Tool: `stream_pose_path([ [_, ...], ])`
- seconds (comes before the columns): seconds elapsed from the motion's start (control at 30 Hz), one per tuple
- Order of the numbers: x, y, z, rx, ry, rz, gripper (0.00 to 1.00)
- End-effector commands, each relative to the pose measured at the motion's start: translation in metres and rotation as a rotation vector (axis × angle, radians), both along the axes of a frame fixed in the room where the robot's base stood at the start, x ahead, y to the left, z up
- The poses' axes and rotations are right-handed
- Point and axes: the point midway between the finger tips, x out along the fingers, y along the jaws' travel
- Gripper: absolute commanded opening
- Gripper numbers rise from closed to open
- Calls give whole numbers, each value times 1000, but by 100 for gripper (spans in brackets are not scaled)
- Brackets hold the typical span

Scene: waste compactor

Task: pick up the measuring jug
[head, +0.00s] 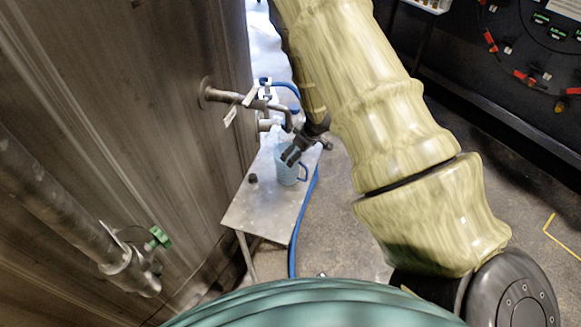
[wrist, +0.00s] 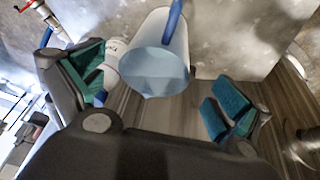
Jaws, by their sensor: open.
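The measuring jug (head: 287,174) is a pale blue, translucent vessel with a darker blue handle on its right side in the head view. It stands upright on a small metal table. My gripper (head: 292,155) is at the jug's upper part in the head view and hides some of its rim. In the wrist view the jug (wrist: 155,60) lies ahead, with its blue handle at the top edge. My gripper (wrist: 157,90) is open there, with teal-padded fingers spread to either side. I cannot tell whether a finger touches the jug.
The metal table (head: 245,213) has a small black object (head: 253,179) on it. A pipe with a tap (head: 265,104) juts from the large metal wall (head: 130,110) close to the jug. A blue hose (head: 300,225) runs down beside the table. Open floor lies to the right.

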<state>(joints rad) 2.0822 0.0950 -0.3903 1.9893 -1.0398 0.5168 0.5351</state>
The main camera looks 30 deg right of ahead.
Motion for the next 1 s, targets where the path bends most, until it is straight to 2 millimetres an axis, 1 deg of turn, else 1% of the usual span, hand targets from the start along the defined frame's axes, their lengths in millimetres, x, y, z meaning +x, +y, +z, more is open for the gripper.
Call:
stream_pose_path([
  [0.03, 1, 1, -7, 0, 0, 1, 100],
  [0.33, 14, 4, -41, 0, 1, 1, 100],
  [0.43, 18, 5, -48, 0, 1, 2, 100],
  [0.67, 21, 5, -53, 1, 1, 0, 100],
  [0.77, 24, 5, -59, 0, 1, 1, 100],
  [1.0, 34, 5, -82, 0, 1, 1, 100],
])
